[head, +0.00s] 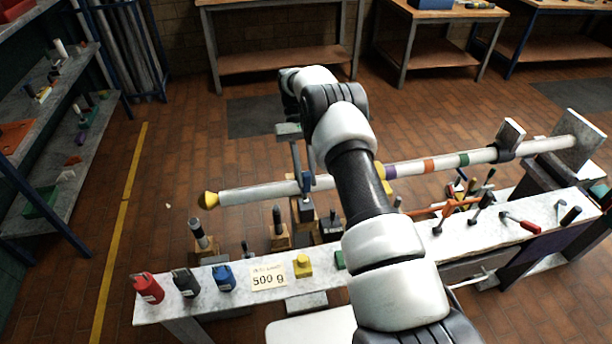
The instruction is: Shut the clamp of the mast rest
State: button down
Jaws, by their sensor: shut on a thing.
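The mast is a long white pole (255,193) with a yellow tip at the left and purple, orange and green bands. It lies nearly level above the bench, behind my arm. The mast rest (303,215) is a wooden post with a dark clamp (307,184) at the pole, left of my forearm. My gripper (297,158) points down there from the far end of my arm. It is shut on a part of the clamp; the fingertips are small, and the exact grip is hard to see. My forearm hides part of the pole.
The narrow bench (320,285) holds red, black and blue items at its left, a "500 g" card (268,277), a yellow block (303,266) and several tools at the right. A flange plate (580,140) stands at the pole's right end.

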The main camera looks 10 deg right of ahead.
jog(key=shift+f, duration=0.1)
jog(key=c, duration=1.6)
grip_release()
notch_tip(320, 180, up, 10)
jog(key=shift+r, duration=0.1)
